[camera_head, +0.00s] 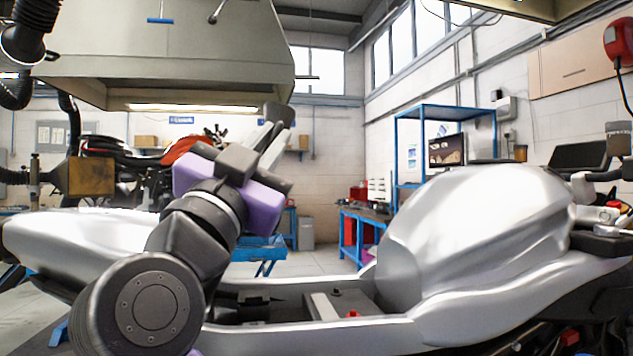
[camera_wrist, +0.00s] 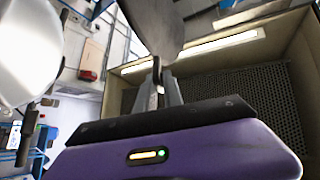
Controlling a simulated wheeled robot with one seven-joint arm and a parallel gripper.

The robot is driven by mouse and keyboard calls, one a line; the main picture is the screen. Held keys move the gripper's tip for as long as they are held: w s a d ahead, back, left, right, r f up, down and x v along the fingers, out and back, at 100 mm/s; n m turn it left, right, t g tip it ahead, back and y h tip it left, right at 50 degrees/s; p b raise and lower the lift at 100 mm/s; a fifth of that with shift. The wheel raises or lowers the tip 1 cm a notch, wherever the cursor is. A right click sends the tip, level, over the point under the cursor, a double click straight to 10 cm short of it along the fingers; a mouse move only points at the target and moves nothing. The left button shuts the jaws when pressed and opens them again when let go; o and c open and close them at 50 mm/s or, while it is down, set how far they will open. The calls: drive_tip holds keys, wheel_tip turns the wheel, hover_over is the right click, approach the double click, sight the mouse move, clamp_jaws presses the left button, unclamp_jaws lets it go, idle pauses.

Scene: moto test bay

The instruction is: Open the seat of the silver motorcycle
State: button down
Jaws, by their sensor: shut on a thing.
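The silver motorcycle (camera_head: 470,245) spans the lower head view, tank at right and tail (camera_head: 80,240) at left. Between them the bay under the seat (camera_head: 290,304) is uncovered, showing dark inner parts. My gripper (camera_head: 273,133) is raised above the bay and points up. In the wrist view my gripper (camera_wrist: 164,88) is shut on the edge of a grey, rounded panel, which looks like the seat (camera_wrist: 152,25). In the head view only a small dark piece shows at the fingertips; my arm hides part of the bay and the tail.
A large grey hood (camera_head: 170,60) hangs above and behind my gripper. Another motorcycle with an orange part (camera_head: 190,146) stands behind. A blue workbench (camera_head: 362,225) and blue rack (camera_head: 445,115) stand at the back. Open floor (camera_head: 310,262) shows beyond the bay.

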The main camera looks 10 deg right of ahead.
drive_tip(key=a+r+n+t+y, duration=0.2)
drive_tip(key=a+n+t+y, duration=0.2)
drive_tip(key=a+n+y, duration=0.3)
drive_tip(key=shift+a+n+t+b, duration=0.45)
drive_tip(key=shift+a+n, duration=0.65)
drive_tip(key=shift+a, duration=0.6)
drive_tip(key=c, duration=1.5)
unclamp_jaws()
drive_tip(key=shift+c, duration=0.2)
drive_tip(key=b+v, duration=0.1)
drive_tip(key=v, duration=0.7)
drive_tip(key=shift+r, duration=0.15)
drive_tip(key=shift+s, duration=0.1)
